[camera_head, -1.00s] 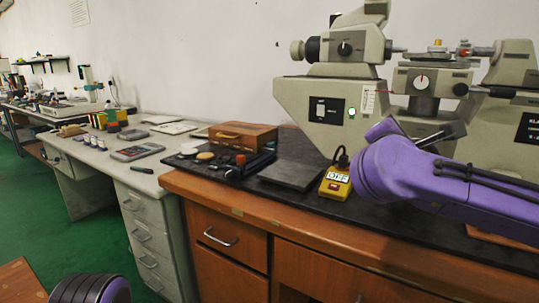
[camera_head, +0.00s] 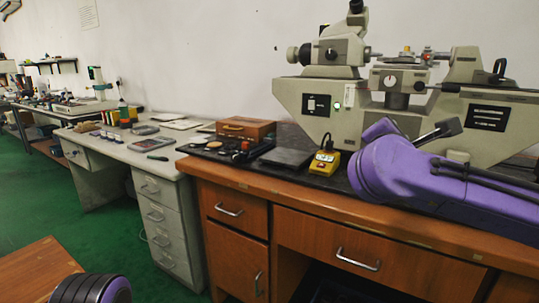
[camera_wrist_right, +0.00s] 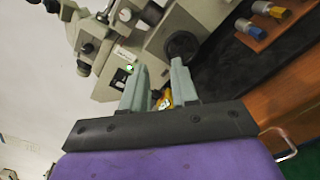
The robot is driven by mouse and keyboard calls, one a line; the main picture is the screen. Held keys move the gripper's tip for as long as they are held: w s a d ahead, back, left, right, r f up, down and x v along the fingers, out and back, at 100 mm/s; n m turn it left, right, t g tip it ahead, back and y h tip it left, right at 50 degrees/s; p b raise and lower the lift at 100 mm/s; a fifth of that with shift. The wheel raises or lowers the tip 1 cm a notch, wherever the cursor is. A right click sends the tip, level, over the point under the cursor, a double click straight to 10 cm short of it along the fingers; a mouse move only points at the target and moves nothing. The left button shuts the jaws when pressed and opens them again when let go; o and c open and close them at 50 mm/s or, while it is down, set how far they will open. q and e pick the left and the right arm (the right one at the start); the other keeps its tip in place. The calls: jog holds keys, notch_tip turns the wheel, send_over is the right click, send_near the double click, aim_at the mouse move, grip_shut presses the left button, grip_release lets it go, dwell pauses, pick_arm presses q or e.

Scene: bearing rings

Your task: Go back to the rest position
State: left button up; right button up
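My right arm, purple, comes in from the right in the head view. Its gripper (camera_head: 440,132) shows only as a dark part beside the grey machine. In the right wrist view, the right gripper's two grey-green fingers (camera_wrist_right: 160,90) stand apart with a gap between them. Nothing is clearly held; a yellow box (camera_wrist_right: 165,100) shows beyond the gap. That yellow box (camera_head: 323,162) sits on the bench in the head view. My left gripper is not in view; only a dark ribbed part of my own body shows at the bottom left.
The grey measuring machine (camera_head: 410,105) stands on the wooden bench (camera_head: 350,212). A dark plate (camera_head: 287,157), wooden box (camera_head: 245,129) and small parts lie left of it. A grey desk (camera_head: 115,150) stands farther left. Green floor (camera_head: 105,230) is open there.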

jog(key=w+a+f+n+t+y+b, duration=0.1)
jog(key=a+f+n+y, duration=0.3)
jog(key=f+n, duration=0.65)
jog(key=w+a+f+n+t+y+b, duration=0.1)
jog(key=w+a+f+n+y, duration=0.1)
jog(key=a+f+n, duration=0.6)
jog(key=s+f+n+g+y+b, duration=0.1)
jog(key=s+f+n+g+y, duration=0.15)
jog(key=f+n, duration=0.65)
jog(key=s+f+n+g+y+b, duration=0.1)
jog(key=s+f+n+g, duration=0.3)
jog(key=f, duration=1)
jog(key=s+d+f+n+g+b, duration=0.15)
jog(key=s+f+n, duration=0.3)
jog(key=f, duration=0.45)
jog(key=s+d+f+n+g, duration=0.1)
jog(key=s+d+f+n, duration=0.2)
jog(key=s+f, duration=0.5)
jog(key=s+d+f+n+g+h+b, duration=0.25)
jog(key=s+d+f, duration=0.35)
jog(key=s+f, duration=0.35)
jog(key=s+d+f+n+g+h+b, duration=0.1)
jog(key=s+d+f+n+g+b, duration=0.2)
jog(key=s+d+f, duration=0.6)
notch_tip(320, 180, up, 29)
jog(key=a+p, duration=0.2)
jog(key=p, duration=2.5)
jog(key=shift+s, duration=0.35)
